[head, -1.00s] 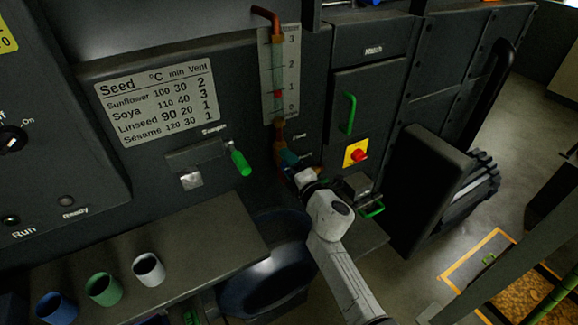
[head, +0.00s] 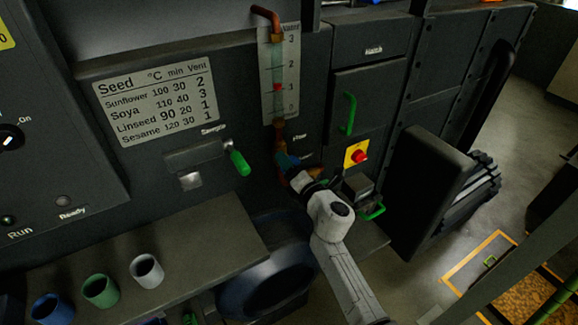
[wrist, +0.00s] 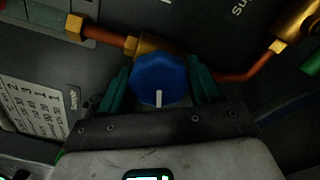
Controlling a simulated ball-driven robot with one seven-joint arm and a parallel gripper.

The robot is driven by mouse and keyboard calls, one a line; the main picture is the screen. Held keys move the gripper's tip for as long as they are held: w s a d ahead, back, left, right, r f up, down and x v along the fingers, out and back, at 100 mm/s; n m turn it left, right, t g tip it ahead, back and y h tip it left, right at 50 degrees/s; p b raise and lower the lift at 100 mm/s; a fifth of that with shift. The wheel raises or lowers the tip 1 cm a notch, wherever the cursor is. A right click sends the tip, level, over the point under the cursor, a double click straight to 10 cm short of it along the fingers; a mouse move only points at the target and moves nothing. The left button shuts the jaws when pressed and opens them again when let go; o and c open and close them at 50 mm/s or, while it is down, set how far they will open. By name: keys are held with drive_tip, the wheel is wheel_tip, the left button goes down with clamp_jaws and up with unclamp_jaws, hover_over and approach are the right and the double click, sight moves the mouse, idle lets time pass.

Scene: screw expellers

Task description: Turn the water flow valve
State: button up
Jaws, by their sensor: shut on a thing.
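The water flow valve is a blue faceted knob (wrist: 160,80) with a white pointer mark, set on a brass and copper pipe (wrist: 110,37). In the wrist view, my gripper (wrist: 160,92) has one green finger on each side of the knob and is shut on it. The white mark points toward the gripper's palm. In the head view, my gripper (head: 290,168) is at the lower end of the flow gauge (head: 279,75), a clear tube with a red marker between 1 and 2. The knob is mostly hidden there by my gripper.
A green-handled lever (head: 239,163) sticks out left of the gripper, and a red knob on a yellow plate (head: 357,153) is to its right. A green door handle (head: 349,114) is above that. Several cups (head: 101,290) stand on the ledge at lower left.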

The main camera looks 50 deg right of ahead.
drive_tip(key=shift+a+f, duration=0.15)
drive_tip(key=o, duration=1)
drive_tip(key=v, duration=1)
drive_tip(key=shift+s, duration=0.4)
